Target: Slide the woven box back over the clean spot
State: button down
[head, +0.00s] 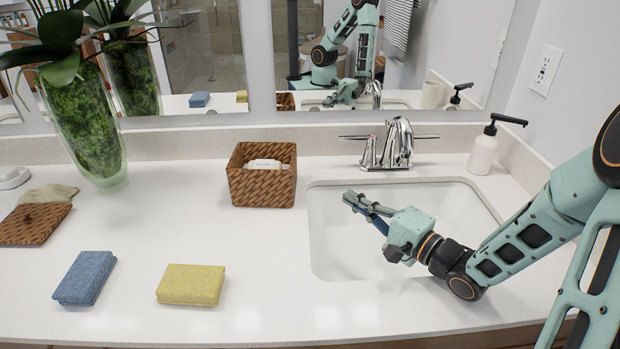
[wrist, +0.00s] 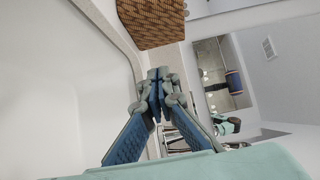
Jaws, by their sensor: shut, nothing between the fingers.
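The woven box (head: 262,186) is brown, open-topped and holds white items. It stands upright on the white counter, left of the sink and near the backsplash. It also shows at the top of the wrist view (wrist: 152,22). My gripper (head: 350,199) is over the sink's left part, to the right of the box and apart from it. Its fingers are shut and empty, with the tips together in the wrist view (wrist: 158,75). I cannot tell which patch of counter is the clean spot; no stain shows on the bare counter. The counter under the box is hidden.
The sink (head: 455,200) with a chrome faucet (head: 390,146) and a soap dispenser (head: 484,150) is at right. A woven lid (head: 32,224), a cloth (head: 50,194) and a plant vase (head: 88,125) are left.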

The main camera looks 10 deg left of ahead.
jog(key=shift+s+a+b+x, duration=0.3)
jog(key=shift+s+b+x, duration=0.1)
jog(key=shift+x, duration=1.7)
jog(key=shift+s+a+b+x, duration=0.25)
jog(key=shift+s+a+x, duration=0.1)
jog(key=shift+x, duration=1.8)
jog(key=shift+s+a+b+x, duration=0.2)
jog(key=shift+s+b+x, duration=0.2)
jog(key=shift+x, duration=1.7)
jog(key=s+a+b, duration=0.1)
jog(key=a, duration=0.5)
jog(key=s+a+b, duration=0.1)
jog(key=a, duration=0.6)
jog(key=a+b, duration=0.1)
jog(key=a, duration=0.6)
jog(key=shift+s, duration=0.4)
jog(key=shift+d, duration=0.1)
